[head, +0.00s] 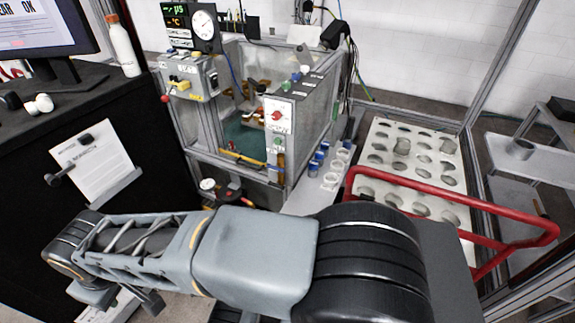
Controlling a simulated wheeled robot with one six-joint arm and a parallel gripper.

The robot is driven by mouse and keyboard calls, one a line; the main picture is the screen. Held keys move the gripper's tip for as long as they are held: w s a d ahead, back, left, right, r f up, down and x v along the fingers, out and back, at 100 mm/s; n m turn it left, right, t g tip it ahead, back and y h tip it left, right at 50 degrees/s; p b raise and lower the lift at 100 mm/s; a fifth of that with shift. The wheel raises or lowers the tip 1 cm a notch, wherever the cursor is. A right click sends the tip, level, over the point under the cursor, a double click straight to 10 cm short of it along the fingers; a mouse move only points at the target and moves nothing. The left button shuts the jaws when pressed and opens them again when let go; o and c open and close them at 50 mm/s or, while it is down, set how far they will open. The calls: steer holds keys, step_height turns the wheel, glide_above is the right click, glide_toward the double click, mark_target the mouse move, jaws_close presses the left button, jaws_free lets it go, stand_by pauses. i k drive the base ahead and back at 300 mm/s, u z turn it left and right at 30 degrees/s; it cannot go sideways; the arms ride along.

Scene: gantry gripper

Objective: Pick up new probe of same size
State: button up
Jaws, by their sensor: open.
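Several small blue pieces (316,163) stand on a grey ledge right of the machine; they may be the probes, but their sizes are too small to compare. White ring-shaped holders (338,167) stand right beside them. My arm stretches across the bottom of the head view, well in front of these pieces. Its fingertips do not show clearly, so I cannot see what lies between them.
A clear-walled machine (238,135) with gauges and switches stands in the middle. A white board with round holes (392,130) lies behind a red rail (450,188) at right. A black desk with a monitor (45,28) and white bottle (124,46) is at left.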

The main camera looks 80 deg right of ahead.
mark_target(314, 165)
steer(key=i, duration=0.5)
steer(key=z, duration=2.95)
steer(key=i, duration=0.5)
steer(key=z, duration=0.05)
